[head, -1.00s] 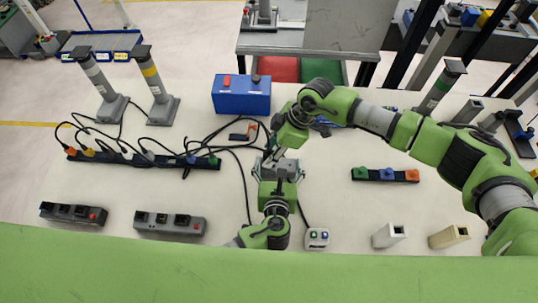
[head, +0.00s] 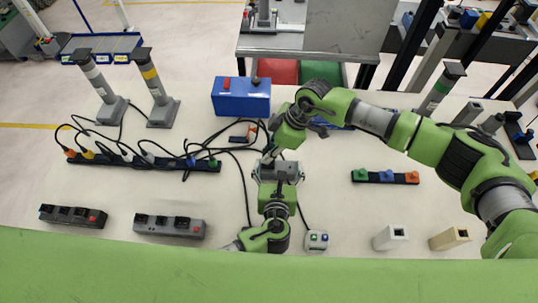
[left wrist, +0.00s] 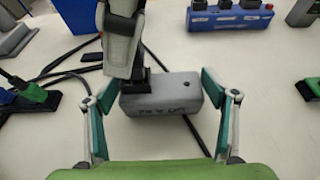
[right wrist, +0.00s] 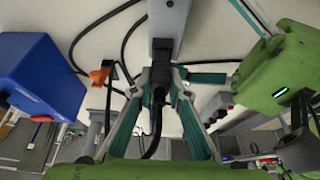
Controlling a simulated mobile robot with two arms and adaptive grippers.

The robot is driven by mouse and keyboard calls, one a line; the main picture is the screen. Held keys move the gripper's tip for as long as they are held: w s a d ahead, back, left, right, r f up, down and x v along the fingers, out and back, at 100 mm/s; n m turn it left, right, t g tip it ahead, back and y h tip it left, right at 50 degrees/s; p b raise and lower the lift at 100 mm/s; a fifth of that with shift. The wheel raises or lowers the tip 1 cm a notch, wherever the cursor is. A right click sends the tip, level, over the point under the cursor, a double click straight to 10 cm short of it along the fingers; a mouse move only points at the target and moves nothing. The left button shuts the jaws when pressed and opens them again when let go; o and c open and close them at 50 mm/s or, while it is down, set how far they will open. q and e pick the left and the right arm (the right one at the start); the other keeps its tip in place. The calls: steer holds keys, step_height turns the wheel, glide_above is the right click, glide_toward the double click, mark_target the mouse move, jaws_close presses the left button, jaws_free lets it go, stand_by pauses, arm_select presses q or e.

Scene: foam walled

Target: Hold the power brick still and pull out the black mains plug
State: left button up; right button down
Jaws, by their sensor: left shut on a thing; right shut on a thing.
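The power brick (head: 280,171) is a grey block near the middle of the table. In the left wrist view the brick (left wrist: 165,98) sits between the fingers of my left gripper (left wrist: 160,90), which is shut on it from both sides. The black mains plug (right wrist: 160,88) is at one end of the brick and its cable runs away from it. My right gripper (right wrist: 160,80) is shut on the plug, a finger on each side. In the right wrist view the plug meets the brick's grey end (right wrist: 169,22); I cannot tell how deep it sits.
A blue box (head: 241,95) stands behind and left of the brick. A power strip (head: 145,160) with several plugs and loose black cables lies to the left. A small strip with coloured plugs (head: 386,176) lies to the right. The table between has free room.

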arm_select(q)
steer(key=shift+f, duration=0.1)
arm_select(e)
step_height(320, 180, up, 8)
steer(key=shift+r, duration=0.2)
arm_select(q)
steer(key=o, duration=1.4)
steer(key=shift+c, duration=0.2)
steer(key=v, duration=1.2)
steer(key=shift+s, duration=0.1)
arm_select(e)
steer(key=shift+s+f, duration=0.1)
